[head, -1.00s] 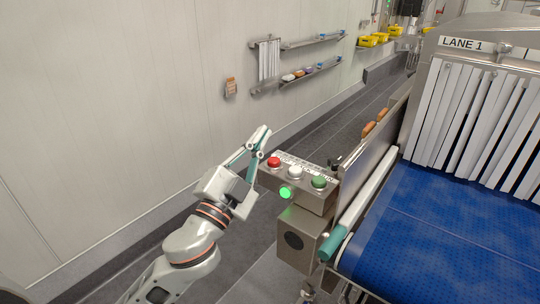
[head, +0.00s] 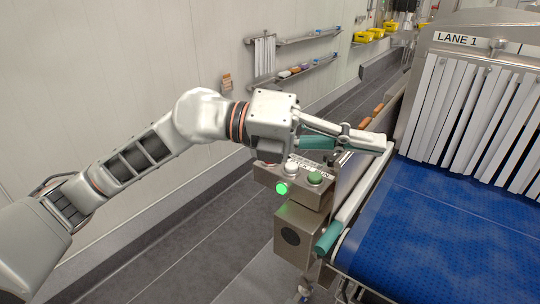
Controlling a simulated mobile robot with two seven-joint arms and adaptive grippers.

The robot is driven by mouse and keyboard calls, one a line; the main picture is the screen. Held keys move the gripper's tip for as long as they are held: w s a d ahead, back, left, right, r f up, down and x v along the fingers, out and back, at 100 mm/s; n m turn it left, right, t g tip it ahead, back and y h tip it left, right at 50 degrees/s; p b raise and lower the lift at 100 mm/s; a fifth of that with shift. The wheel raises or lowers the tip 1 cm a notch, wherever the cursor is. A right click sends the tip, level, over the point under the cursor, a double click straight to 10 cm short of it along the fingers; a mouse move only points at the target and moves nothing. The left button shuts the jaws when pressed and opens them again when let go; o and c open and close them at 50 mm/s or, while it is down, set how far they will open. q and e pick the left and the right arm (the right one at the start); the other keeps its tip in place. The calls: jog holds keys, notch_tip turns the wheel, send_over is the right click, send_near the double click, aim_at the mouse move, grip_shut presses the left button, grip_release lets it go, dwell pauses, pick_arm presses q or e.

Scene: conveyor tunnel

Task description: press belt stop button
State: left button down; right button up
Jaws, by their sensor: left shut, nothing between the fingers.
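A grey control box (head: 318,198) stands at the left side of the conveyor. On its top I see a white button (head: 291,168) and a green button (head: 315,178). A green lamp (head: 282,188) glows on its front. My left gripper (head: 384,145) is shut and empty. It points right, with its fingers passing above the far side of the box and its tips over the belt's near side rail. My right gripper is not in view.
The blue belt (head: 430,235) runs into the tunnel marked LANE 1 (head: 457,39), which has white strip curtains (head: 455,110). A metal side guide (head: 358,180) borders the belt. Wall shelves (head: 300,68) and yellow bins (head: 368,35) are at the back. The floor at left is clear.

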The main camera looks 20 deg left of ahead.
pick_arm(q)
jog(key=w+a+n+t+y, duration=0.2)
jog(key=w+a+y, duration=0.3)
jog(key=a, duration=0.4)
jog(key=w+a+n+t+y, duration=0.3)
jog(key=w+a+y, duration=0.3)
jog(key=a, duration=0.3)
jog(key=shift+a+f+y, duration=0.25)
jog(key=shift+a+y, duration=0.05)
jog(key=shift+a, duration=0.05)
notch_tip(320, 180, down, 8)
jog(key=b, duration=0.4)
jog(key=shift+f+b, duration=0.1)
jog(key=shift+b, duration=0.2)
jog(key=shift+w+f+b, duration=0.1)
jog(key=shift+f+b, duration=0.2)
jog(key=shift+f, duration=0.05)
